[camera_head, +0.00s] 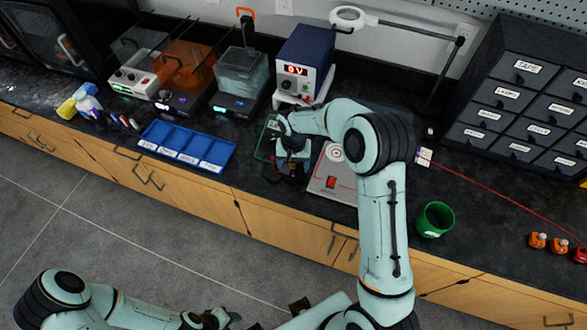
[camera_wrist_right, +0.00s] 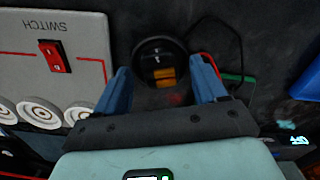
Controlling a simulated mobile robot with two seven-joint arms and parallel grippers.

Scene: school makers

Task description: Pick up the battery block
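My right gripper (camera_head: 292,168) points down over the counter, between the blue tray and the switch board. In the right wrist view its two blue fingers (camera_wrist_right: 162,88) are wide apart. A dark, round-topped object with an orange patch (camera_wrist_right: 160,60) lies in the gap between them, apparently not gripped. It may be the battery block, but I cannot tell for sure; in the head view my arm and gripper hide most of that spot. My left gripper (camera_head: 222,318) is low at the bottom edge, away from the counter, and its fingers are unclear.
The grey switch board (camera_head: 322,186) with a red switch (camera_wrist_right: 54,56) is close beside my right gripper. A blue compartment tray (camera_head: 186,147) is to the left, a power supply (camera_head: 303,62) behind. A green cup (camera_head: 435,219) stands to the right. A red wire crosses the right counter.

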